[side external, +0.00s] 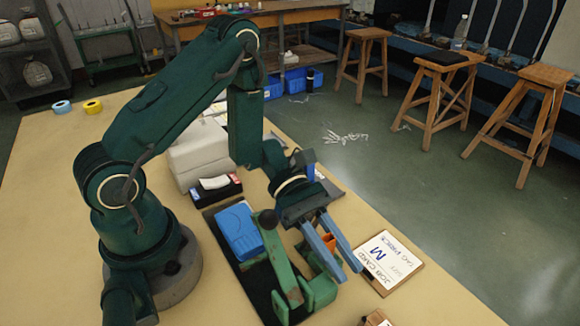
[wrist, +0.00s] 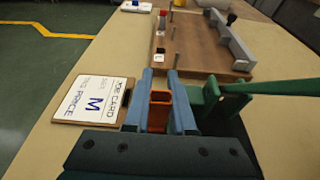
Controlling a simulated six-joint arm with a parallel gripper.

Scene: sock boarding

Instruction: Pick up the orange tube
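The orange tube (side external: 329,242) is between the two blue fingers of my gripper (side external: 344,268) in the side external view. In the wrist view the orange tube (wrist: 160,109) lies between the fingers of my gripper (wrist: 159,74) and fills most of the gap. The fingers are apart and their tips reach past the tube. I cannot tell whether both fingers touch it. Its lower end is hidden.
A green fixture (side external: 318,291) with a lever stands close beside the fingers. A blue block (side external: 239,231) lies to its left. A job card clipboard (side external: 389,262) marked "M" lies to the right. A wooden board with pegs (wrist: 200,45) lies ahead in the wrist view.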

